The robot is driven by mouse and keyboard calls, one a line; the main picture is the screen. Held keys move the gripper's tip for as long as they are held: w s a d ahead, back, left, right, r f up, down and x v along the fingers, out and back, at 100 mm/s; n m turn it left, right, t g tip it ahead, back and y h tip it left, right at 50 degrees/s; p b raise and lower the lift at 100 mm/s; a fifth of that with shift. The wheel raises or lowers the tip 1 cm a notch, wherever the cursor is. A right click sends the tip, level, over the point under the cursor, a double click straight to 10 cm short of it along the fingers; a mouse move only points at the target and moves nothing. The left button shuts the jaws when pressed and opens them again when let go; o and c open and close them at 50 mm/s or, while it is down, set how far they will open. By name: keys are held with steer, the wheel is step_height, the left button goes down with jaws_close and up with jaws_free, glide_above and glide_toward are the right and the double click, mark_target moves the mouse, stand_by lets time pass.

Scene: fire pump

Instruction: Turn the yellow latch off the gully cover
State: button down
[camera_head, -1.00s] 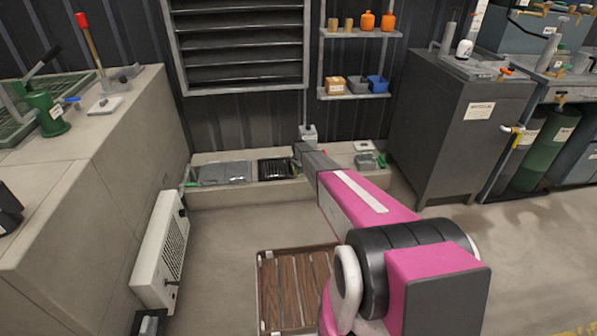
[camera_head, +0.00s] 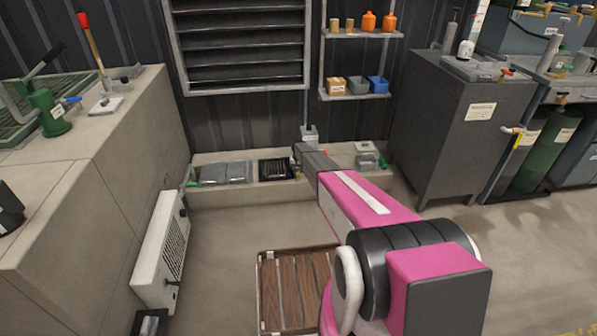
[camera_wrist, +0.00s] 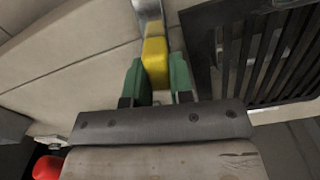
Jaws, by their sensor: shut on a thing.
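The yellow latch (camera_wrist: 155,55) shows in the wrist view, with its yellow block on a metal bar that runs up out of the picture. My gripper (camera_wrist: 157,76) has its two green fingers on either side of the yellow block and is shut on it. The dark slatted gully cover (camera_wrist: 265,55) lies just right of the fingers in the wrist view. In the head view the gully cover (camera_head: 275,168) sits in the low concrete ledge by the wall, left of my wrist. My forearm and wrist hide most of the gripper there.
A grey lidded recess (camera_head: 222,173) lies left of the cover in the same ledge (camera_head: 240,194). A white louvred heater (camera_head: 163,250) stands at left, a dark cabinet (camera_head: 455,130) at right. A wooden slatted pallet (camera_head: 290,290) lies on the floor in front.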

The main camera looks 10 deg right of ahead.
mark_target(298, 169)
steer(key=shift+n, duration=0.9)
steer(key=c, duration=1)
jaws_free()
step_height(298, 169, up, 11)
steer(key=shift+f, duration=0.1)
